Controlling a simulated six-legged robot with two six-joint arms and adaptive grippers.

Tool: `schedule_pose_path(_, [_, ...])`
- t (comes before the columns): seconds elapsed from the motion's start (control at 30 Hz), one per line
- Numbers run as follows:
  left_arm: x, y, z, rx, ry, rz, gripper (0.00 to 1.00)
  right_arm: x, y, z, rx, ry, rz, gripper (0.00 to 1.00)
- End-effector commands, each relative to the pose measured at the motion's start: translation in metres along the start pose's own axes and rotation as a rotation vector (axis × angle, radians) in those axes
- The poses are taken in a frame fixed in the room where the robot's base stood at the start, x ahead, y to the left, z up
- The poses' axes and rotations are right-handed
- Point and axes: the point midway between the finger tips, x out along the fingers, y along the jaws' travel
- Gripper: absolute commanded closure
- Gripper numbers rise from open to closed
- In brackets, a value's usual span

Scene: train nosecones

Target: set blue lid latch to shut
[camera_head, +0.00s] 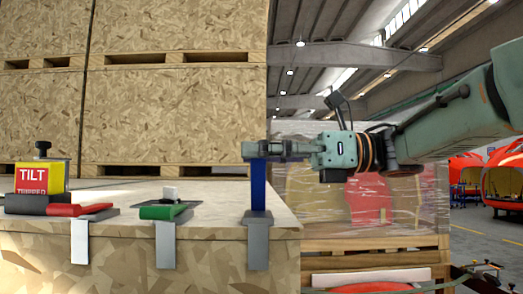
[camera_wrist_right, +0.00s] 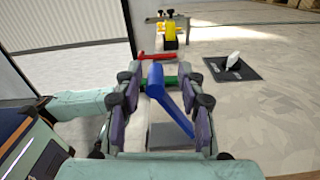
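The blue lid latch (camera_head: 258,187) stands upright from a grey metal plate at the right end of the crate top. My right gripper (camera_head: 252,150) comes in from the right, level with the latch's upper end. In the right wrist view the blue latch (camera_wrist_right: 158,84) lies between the two fingers of my right gripper (camera_wrist_right: 157,76). The fingers look apart, with a small gap beside the latch; contact is hard to judge. My left gripper is not in view.
The green latch (camera_head: 163,212) and red latch (camera_head: 78,210) lie flat to the left on the same crate edge (camera_head: 285,222). Large wooden crates (camera_head: 175,120) rise behind.

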Motion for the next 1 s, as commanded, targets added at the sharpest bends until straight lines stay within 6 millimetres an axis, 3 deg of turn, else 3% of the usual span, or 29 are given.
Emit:
schedule_pose_path(0.07, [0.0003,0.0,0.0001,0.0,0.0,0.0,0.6,0.0002,-0.0005,0.0,0.0,0.0,0.0,0.62])
schedule_pose_path(0.5, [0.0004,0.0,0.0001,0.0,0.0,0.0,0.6,0.0002,-0.0009,-0.0004,0.0,0.001,0.0,0.99])
schedule_pose_path(1.0, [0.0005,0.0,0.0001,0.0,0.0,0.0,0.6,0.0,-0.0017,-0.0024,0.004,0.004,-0.001,1.0])
